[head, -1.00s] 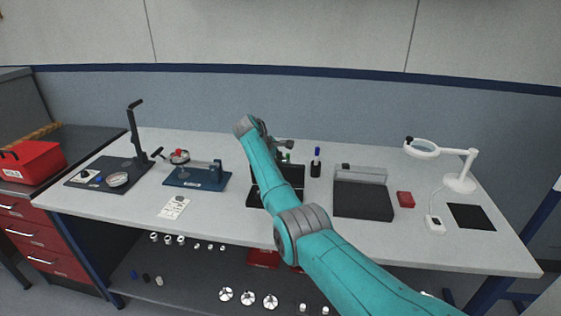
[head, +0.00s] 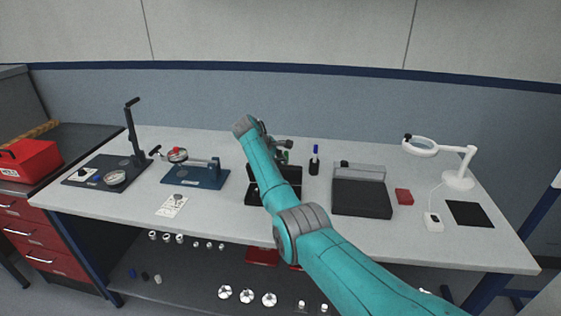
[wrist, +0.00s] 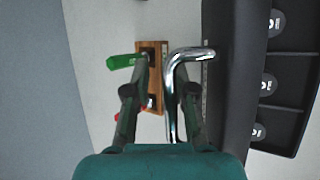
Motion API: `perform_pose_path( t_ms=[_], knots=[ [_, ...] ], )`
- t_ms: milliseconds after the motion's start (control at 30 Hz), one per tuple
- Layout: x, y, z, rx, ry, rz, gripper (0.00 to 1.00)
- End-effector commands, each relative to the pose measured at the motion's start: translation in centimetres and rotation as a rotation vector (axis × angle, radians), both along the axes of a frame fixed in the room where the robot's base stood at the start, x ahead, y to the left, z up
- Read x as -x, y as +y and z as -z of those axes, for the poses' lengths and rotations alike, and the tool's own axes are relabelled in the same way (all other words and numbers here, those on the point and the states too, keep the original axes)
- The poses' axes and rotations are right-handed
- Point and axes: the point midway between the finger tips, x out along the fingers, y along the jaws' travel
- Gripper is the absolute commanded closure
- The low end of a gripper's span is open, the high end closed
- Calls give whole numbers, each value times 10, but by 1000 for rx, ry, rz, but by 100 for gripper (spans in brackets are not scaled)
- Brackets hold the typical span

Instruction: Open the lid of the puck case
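The puck case (head: 290,174) is a black case near the middle of the bench, partly hidden behind my arm. Its lid appears to stand raised at the back. In the wrist view the lid (wrist: 224,85) is a dark upright panel seen nearly edge-on. In the head view my arm hides the fingertips.
Below my gripper is a wooden block (wrist: 152,82) with a green-handled tool (wrist: 122,61); a bent chrome rod (wrist: 178,75) rises close to the right finger.

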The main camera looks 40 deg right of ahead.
Motion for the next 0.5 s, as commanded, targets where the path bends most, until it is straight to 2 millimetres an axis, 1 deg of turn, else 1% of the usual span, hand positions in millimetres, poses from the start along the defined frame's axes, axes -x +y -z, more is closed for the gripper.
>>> perform_pose_path(
  t_ms=[33, 500],
  knots=[
    [-1, 0, -5, 3, -4, 0, 78],
    [-8, 11, -32, 4, -7, -1, 78]
  ],
)
